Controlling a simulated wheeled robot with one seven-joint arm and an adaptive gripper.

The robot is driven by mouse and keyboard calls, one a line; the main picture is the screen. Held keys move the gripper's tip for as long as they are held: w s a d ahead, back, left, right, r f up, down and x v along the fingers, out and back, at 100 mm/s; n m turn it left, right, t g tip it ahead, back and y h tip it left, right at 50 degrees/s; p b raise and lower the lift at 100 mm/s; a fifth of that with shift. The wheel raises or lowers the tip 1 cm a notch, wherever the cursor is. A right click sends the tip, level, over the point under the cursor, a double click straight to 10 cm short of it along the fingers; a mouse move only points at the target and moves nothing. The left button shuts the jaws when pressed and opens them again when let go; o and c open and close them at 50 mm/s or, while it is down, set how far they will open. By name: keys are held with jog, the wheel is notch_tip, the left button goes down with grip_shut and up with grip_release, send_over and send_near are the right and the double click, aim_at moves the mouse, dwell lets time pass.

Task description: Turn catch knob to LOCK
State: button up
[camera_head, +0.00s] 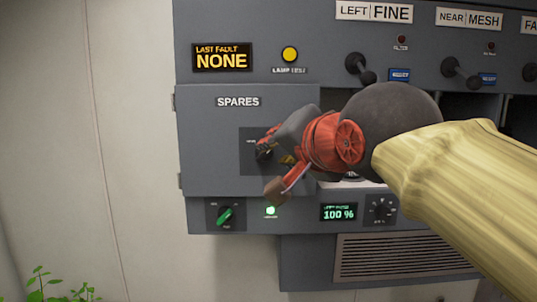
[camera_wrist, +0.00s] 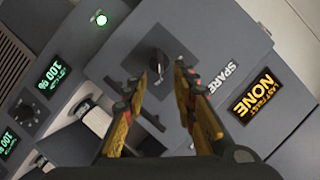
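The catch knob (camera_head: 263,152) is a small black knob on a dark square plate (camera_head: 249,164) on the grey SPARES door. In the wrist view the knob (camera_wrist: 158,62) shows between and just beyond my fingertips. My gripper (camera_wrist: 160,78) is open, with a clear gap between its yellow, dark-tipped fingers. In the head view my gripper (camera_head: 274,153) is right at the plate and covers its right part. I cannot tell if a finger touches the knob. The plate's markings are hidden or too small to read.
Below the door are a green knob (camera_head: 225,216), a lit green lamp (camera_head: 271,211), a 100 % display (camera_head: 339,212) and a dial (camera_head: 381,209). Above are the NONE display (camera_head: 222,58), a yellow lamp button (camera_head: 290,54) and levers (camera_head: 360,68). The left wall is bare.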

aim_at(266, 154)
jog(key=x, duration=0.6)
jog(key=shift+w+a+f, duration=0.1)
jog(key=shift+w+f, duration=0.15)
jog(key=shift+w, duration=0.1)
jog(key=shift+c, duration=0.9)
grip_shut()
